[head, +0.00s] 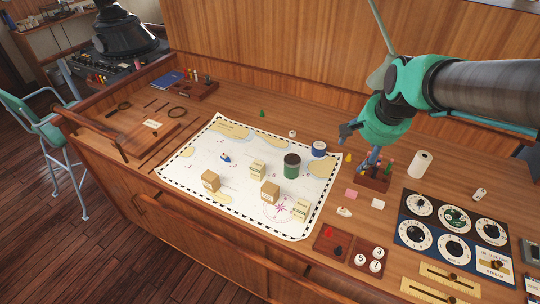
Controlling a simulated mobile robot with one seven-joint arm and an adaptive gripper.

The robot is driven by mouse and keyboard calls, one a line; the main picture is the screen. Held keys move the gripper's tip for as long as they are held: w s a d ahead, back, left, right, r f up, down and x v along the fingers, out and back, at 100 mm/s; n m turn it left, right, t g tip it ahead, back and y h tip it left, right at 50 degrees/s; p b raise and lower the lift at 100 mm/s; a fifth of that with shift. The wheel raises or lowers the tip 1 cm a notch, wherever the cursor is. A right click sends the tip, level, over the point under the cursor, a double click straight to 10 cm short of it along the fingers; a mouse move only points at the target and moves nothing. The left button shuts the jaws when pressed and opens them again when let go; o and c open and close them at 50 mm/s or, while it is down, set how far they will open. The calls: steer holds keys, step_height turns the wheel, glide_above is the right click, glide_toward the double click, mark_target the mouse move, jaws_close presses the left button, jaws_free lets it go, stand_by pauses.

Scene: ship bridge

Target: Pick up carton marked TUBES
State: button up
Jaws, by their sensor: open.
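Several small cartons stand on the white sea chart (195,160). Two are brown, a left brown carton (211,182) and a middle brown carton (270,192). Two are cream with printed faces, a rear cream carton (258,169) and a front right cream carton (301,210). The print is too small to read, so I cannot tell which is marked TUBES. My gripper (357,147) is open and empty, with its fingers spread, up and to the right of the cartons. It appears close to a wooden rack of coloured pegs (374,180).
A dark green cylinder (292,166) stands among the cartons. A blue round tin (319,149) is behind it. A small blue boat (226,157) lies on the chart. A white roll (420,164) and dial panels (455,228) are to the right.

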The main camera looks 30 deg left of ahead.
steer(key=w+a+f+p, duration=0.1)
steer(key=w+a+f, duration=0.25)
steer(key=a, duration=0.45)
steer(key=w+a+f+p, duration=0.15)
steer(key=a+f, duration=0.25)
steer(key=a, duration=0.5)
steer(key=m+g+p, duration=0.1)
steer(key=g, duration=0.1)
glide_toward(259, 165)
step_height(259, 165, up, 2)
steer(key=d, duration=0.1)
steer(key=shift+s+d+r+y, duration=0.1)
steer(key=shift+s+d+y, duration=0.15)
steer(key=shift+s+y, duration=0.2)
steer(key=shift+x, duration=4.25)
steer(key=shift+w, duration=0.15)
steer(key=shift+x, duration=2.6)
steer(key=shift+c, duration=0.6)
steer(key=c, duration=1.1)
